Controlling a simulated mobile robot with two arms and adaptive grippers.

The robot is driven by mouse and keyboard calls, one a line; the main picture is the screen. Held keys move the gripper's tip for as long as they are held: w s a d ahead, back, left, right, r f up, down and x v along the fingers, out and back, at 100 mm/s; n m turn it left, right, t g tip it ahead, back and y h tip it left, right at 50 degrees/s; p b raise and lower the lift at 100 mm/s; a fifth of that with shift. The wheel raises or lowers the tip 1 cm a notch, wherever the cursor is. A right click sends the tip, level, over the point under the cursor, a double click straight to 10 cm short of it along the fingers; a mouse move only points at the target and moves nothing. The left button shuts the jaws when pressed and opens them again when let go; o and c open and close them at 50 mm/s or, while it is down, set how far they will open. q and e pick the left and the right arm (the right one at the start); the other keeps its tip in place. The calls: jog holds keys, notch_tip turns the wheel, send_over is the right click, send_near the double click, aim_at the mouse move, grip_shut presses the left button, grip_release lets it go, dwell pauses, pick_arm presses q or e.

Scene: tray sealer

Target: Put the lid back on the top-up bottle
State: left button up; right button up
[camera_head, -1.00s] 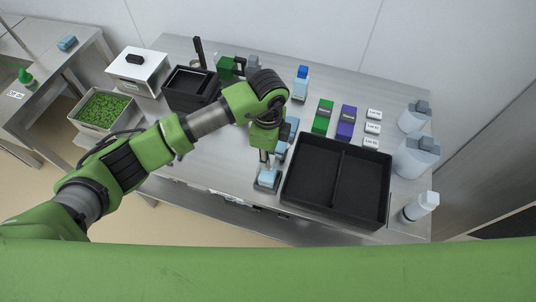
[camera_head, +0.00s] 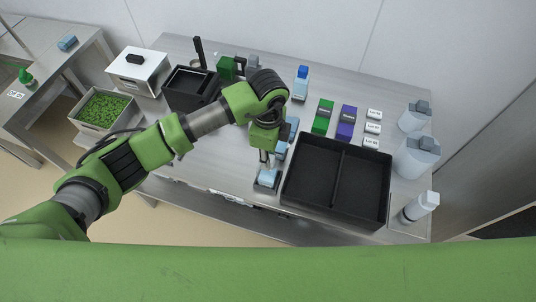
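My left gripper (camera_head: 265,158) points down at the front edge of the table, left of the black tray. A small light-blue piece with dark edges (camera_head: 268,178) is right below its fingertips. I cannot tell whether the fingers touch it or how far apart they are. No label marks the top-up bottle. I cannot identify a loose lid for certain. My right gripper is out of view.
A black divided tray (camera_head: 286,190) fills the front right. Two grey-topped containers (camera_head: 413,160) (camera_head: 412,120) stand right of it. Blue objects (camera_head: 291,128) sit partly hidden beside my gripper.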

pick_arm(q)
jog(key=shift+f, duration=0.15)
dwell(0.5)
jog(key=o, duration=0.8)
jog(key=shift+o, duration=0.5)
jog(key=o, duration=0.4)
jog(key=shift+r+p, duration=2.5)
jog(key=shift+r, duration=1.05)
